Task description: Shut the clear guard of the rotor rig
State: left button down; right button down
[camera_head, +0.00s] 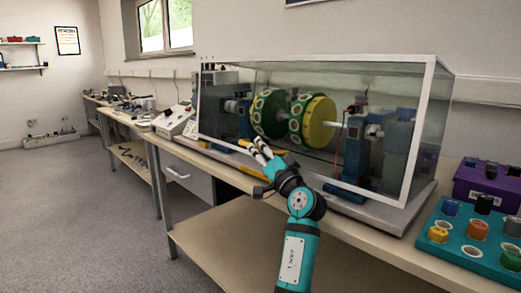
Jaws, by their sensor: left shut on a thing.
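The clear guard (441,105) is a see-through box with pale edges. It stands down around the rotor rig on the bench. Through it I see a shaft with green and yellow discs (316,120) and blue bearing stands (356,152). My left gripper (257,147) is at the lower front of the guard, shut on what looks like its yellow handle (243,143). The fingers hide part of this handle. The guard's lower front edge lies close to the grey base (408,216); I cannot tell whether it touches. My right gripper is out of view.
A purple box (487,186) and a teal tray (455,246) with several coloured pieces stand right of the rig. A grey instrument (176,121) stands at its left. The bench edge runs below my left arm. Open floor lies at the left.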

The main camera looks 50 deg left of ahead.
pick_arm(q)
jog(key=shift+a, duration=0.1)
jog(key=c, duration=1.6)
grip_release()
jog(key=shift+f, duration=0.1)
jog(key=shift+w+a+f, duration=0.1)
jog(key=shift+a, duration=0.05)
jog(key=v, duration=1.2)
